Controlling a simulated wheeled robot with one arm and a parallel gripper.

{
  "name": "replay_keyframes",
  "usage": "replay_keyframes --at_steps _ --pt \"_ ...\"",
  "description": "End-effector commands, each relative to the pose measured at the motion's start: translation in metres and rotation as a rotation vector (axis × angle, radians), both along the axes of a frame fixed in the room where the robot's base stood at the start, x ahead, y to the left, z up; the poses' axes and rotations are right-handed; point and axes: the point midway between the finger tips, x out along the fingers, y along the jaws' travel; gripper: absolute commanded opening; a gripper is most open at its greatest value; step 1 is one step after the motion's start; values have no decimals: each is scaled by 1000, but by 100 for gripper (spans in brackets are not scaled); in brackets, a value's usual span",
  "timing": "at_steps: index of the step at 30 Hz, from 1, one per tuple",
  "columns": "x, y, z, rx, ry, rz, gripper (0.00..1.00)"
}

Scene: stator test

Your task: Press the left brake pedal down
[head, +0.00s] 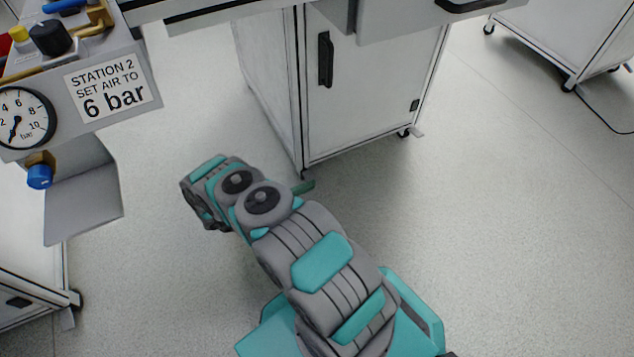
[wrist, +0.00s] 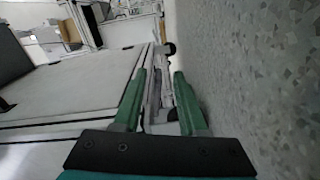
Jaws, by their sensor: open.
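The white cabinet cart (head: 370,90) stands ahead, and its lower left front corner is by my gripper. A small green part of my gripper (head: 303,187) shows just below that corner; the rest is hidden behind my arm. In the wrist view my gripper (wrist: 160,74) is open, with two green fingers spread. A pale grey piece (wrist: 157,112) low on the cart shows between the fingers; it may be the left brake pedal, but I cannot tell whether they touch. The right brake pedal (head: 417,133) is a small grey tab beside the right front caster (head: 403,132).
A station panel with a gauge (head: 22,118) and a 6 bar sign (head: 112,87) hangs at the upper left. Another cart (head: 30,285) is at the lower left, and one more (head: 570,40) at the upper right. Speckled floor (head: 520,220) is clear on the right.

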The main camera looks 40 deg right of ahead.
Motion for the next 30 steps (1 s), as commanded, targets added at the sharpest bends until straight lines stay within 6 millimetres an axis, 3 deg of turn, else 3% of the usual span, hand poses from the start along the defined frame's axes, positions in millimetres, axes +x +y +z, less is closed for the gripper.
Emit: replay_keyframes --at_steps 8,30 --pt "6 23 0 -2 -2 1 41" --pt "6 23 1 -1 -2 0 41"
